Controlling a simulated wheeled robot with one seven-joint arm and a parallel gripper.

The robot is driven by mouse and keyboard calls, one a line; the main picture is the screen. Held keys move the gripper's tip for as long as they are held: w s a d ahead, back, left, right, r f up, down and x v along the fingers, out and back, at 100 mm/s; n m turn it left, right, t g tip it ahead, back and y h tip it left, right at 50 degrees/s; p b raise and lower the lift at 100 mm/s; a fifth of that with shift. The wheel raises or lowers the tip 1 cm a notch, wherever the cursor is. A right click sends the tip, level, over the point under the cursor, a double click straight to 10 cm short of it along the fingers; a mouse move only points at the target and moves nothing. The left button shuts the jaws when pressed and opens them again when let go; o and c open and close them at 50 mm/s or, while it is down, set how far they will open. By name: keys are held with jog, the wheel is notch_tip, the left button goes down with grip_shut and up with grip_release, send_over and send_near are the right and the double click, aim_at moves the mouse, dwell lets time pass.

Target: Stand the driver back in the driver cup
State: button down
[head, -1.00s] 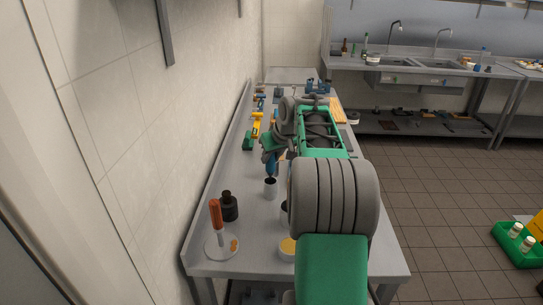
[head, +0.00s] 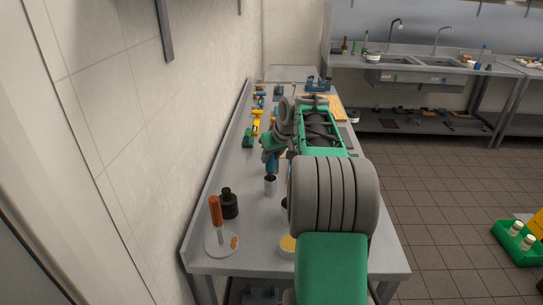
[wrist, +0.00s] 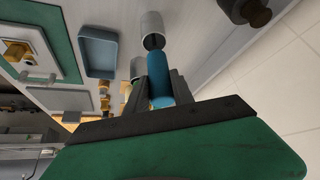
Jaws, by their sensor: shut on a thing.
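My gripper (head: 272,152) is shut on the blue handle of the driver (head: 271,164), which points down. The driver cup (head: 270,188), a small grey metal cylinder, stands upright on the bench directly below it. In the wrist view the blue driver (wrist: 160,88) sits between the two dark fingers, and its lower end lines up with the dark mouth of the cup (wrist: 152,22). The handle is above the rim; I cannot tell how far the tip is inside. My arm hides part of the bench to the right.
A green block (head: 247,138) and yellow tools lie beyond, along the wall.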

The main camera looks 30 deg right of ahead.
aim_at(273, 161)
jog(key=shift+f+b, duration=0.45)
jog(key=shift+f, duration=0.35)
dwell(0.4)
jog(key=shift+f+b, duration=0.6)
jog(key=shift+f, duration=0.15)
grip_release()
dwell(0.6)
jog(key=p+v, duration=0.3)
jog(key=v, duration=0.6)
jog(key=shift+p, duration=0.3)
dwell(0.8)
dwell(0.4)
